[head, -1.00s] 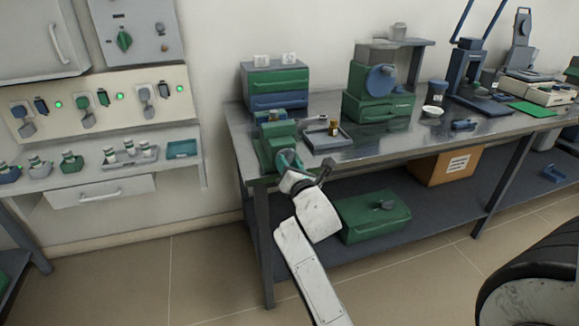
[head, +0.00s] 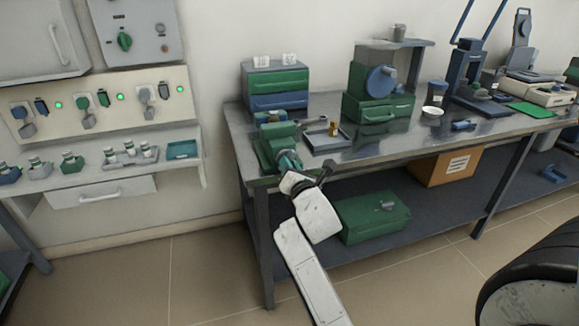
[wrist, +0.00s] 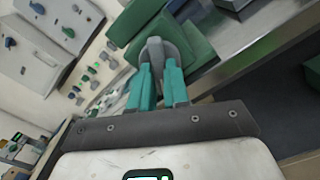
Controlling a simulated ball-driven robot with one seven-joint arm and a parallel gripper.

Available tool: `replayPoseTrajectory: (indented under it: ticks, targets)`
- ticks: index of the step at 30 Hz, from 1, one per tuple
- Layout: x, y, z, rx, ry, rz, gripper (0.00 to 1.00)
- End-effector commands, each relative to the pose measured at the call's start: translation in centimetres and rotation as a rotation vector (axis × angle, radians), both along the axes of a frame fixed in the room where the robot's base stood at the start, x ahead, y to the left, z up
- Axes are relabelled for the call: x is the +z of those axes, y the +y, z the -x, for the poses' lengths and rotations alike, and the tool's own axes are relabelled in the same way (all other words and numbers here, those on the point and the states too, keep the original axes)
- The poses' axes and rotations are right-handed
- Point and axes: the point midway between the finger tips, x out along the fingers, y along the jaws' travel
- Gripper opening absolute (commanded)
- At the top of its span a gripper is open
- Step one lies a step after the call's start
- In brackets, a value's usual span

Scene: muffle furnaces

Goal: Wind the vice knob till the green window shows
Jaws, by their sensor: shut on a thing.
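The green vice (head: 275,143) stands at the left front corner of the workbench in the head view. Its grey knob (wrist: 158,50) shows in the wrist view, in front of the vice's green body (wrist: 150,22). My gripper (wrist: 160,70), with teal fingers, is shut on the knob, one finger on each side. In the head view my gripper (head: 288,162) meets the vice front from below. I cannot make out a green window on the vice in either view.
The metal workbench (head: 345,158) holds a grey tray (head: 340,144) right of the vice and green and blue drawers (head: 282,101) behind it. A green case (head: 372,218) sits on the lower shelf. The floor (head: 205,265) at front left is clear.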

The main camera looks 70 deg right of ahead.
Motion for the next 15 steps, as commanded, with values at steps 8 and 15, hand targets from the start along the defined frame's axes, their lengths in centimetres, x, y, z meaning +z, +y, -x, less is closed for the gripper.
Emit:
replayPoseTrajectory:
  ticks: [8, 15]
  targets:
    - [0.09, 0.10, -0.05, 0.001, -0.122, -0.106, 0.00]
    - [0.01, 0.07, -0.02, 0.000, -0.290, -0.253, 0.00]
